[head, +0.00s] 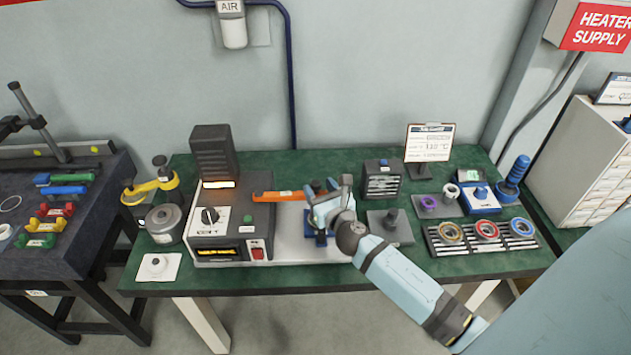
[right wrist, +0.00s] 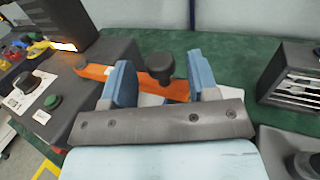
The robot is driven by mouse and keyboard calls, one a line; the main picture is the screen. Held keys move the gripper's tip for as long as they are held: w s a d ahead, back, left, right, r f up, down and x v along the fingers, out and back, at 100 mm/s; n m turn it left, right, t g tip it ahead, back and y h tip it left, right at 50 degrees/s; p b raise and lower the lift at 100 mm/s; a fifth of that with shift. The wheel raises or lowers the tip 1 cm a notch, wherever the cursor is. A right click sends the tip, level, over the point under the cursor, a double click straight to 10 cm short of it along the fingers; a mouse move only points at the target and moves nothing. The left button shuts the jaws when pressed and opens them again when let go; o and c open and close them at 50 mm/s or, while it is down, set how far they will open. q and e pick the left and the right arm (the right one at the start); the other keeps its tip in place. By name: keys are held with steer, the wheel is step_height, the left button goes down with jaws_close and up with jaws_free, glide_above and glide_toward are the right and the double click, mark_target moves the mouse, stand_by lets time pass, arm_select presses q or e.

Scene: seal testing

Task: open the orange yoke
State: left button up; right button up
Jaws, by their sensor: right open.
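The orange yoke (head: 278,196) is a flat orange bar reaching right from the grey heater unit on the green bench. In the right wrist view the yoke (right wrist: 92,72) runs behind my fingers and ends near a black knob (right wrist: 158,66). My right gripper (head: 326,206) is over the yoke's right end, partly hiding it in the head view. In the right wrist view the gripper (right wrist: 162,84) is open and empty, its blue fingers on either side of the knob. I cannot tell whether they touch it. My left gripper is not in view.
The heater unit (head: 226,241) has a switch and a dark tower behind. A slotted black box (head: 382,182), a grey block with a knob (head: 390,228) and a ring rack (head: 484,249) stand right. Open green surface lies behind.

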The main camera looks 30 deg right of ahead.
steer(key=shift+w+d, duration=0.15)
steer(key=shift+w, duration=1.05)
jaws_close()
